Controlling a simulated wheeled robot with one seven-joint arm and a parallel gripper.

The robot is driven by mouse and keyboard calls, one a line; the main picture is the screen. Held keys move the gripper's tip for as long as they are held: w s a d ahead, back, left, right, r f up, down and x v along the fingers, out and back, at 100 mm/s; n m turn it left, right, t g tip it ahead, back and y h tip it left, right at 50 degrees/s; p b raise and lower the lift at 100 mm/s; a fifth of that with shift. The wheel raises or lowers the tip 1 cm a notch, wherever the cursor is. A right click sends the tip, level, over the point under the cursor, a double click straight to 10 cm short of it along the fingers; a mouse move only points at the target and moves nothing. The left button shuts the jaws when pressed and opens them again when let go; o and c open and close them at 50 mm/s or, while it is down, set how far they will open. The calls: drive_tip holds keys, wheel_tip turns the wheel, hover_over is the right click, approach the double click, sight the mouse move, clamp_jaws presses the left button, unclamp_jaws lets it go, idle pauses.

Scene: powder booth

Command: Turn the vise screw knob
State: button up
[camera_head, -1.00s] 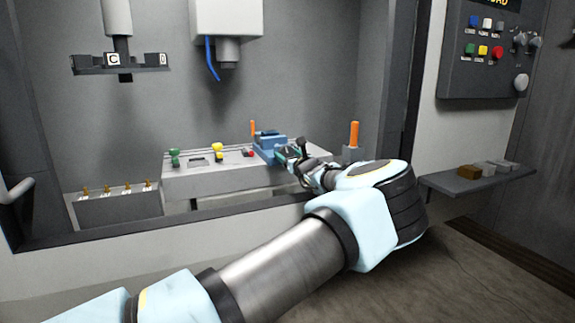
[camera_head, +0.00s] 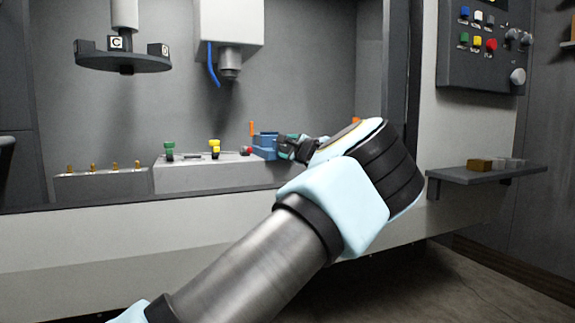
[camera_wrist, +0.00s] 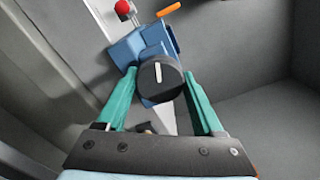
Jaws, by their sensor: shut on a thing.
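The vise screw knob (camera_wrist: 160,77) is a round black knob with a white line on its face. In the wrist view, my gripper (camera_wrist: 161,80) has its two teal fingers on either side of the knob, shut on it. The blue vise (camera_wrist: 125,50) is just beyond the knob. In the head view the vise (camera_head: 265,140) stands at the right end of the grey bench. My gripper (camera_head: 284,147) reaches it from the right, and my wrist and gripper hide the knob there.
The grey bench (camera_head: 200,178) carries a green knob (camera_head: 169,148) and a yellow knob (camera_head: 214,146). A red ball knob (camera_wrist: 122,6) and an orange handle (camera_wrist: 168,9) are by the vise. A shelf (camera_head: 460,175) and button panel (camera_head: 485,45) are at right.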

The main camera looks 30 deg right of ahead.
drive_tip(key=n+b, duration=0.2)
drive_tip(key=b, duration=0.1)
drive_tip(key=n+b, duration=0.2)
drive_tip(key=b, duration=0.1)
drive_tip(key=n+b, duration=0.2)
drive_tip(key=b, duration=0.1)
drive_tip(key=shift+f+n, duration=0.3)
drive_tip(key=n+b, duration=0.2)
drive_tip(key=b, duration=0.1)
drive_tip(key=shift+r+n+b, duration=0.25)
drive_tip(key=shift+n+b, duration=0.85)
drive_tip(key=shift+n, duration=0.4)
drive_tip(key=o, duration=1.4)
drive_tip(key=shift+r, duration=0.1)
drive_tip(key=s, duration=0.3)
drive_tip(key=s+a+b, duration=0.1)
drive_tip(key=s, duration=0.3)
drive_tip(key=s+b, duration=0.1)
drive_tip(key=s, duration=0.2)
drive_tip(key=shift+s+a, duration=0.2)
drive_tip(key=shift+s, duration=0.15)
